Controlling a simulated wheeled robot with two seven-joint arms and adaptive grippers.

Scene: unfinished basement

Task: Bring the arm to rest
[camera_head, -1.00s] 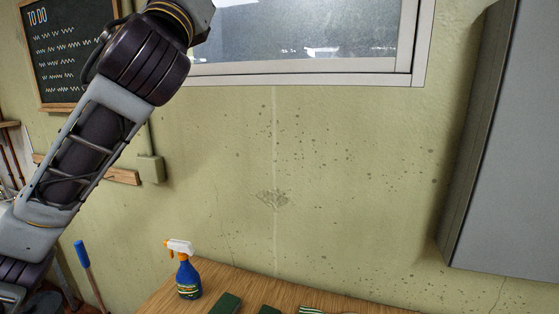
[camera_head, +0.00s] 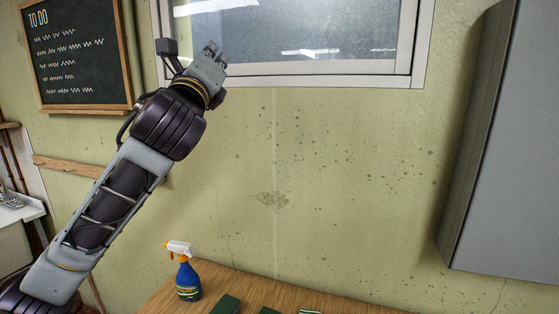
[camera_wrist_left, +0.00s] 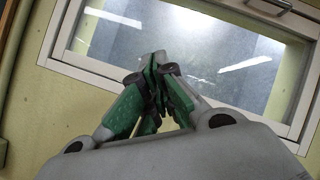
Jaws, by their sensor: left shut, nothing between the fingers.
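My left arm comes in from the lower left of the head view and reaches up toward the window. My left gripper (camera_head: 213,53) is at its upper end, in front of the window's lower left corner. In the left wrist view the green fingers of this gripper (camera_wrist_left: 160,62) come together at the tips, shut and empty, with the window behind them. My right gripper is in neither view.
A wooden table (camera_head: 235,283) fills the bottom, with a blue spray bottle (camera_head: 188,281) and green items (camera_head: 226,305) partly cut off. A chalkboard (camera_head: 75,60) hangs at left, a grey cabinet (camera_head: 510,150) at right. The window (camera_head: 300,45) is above. The wall between is bare.

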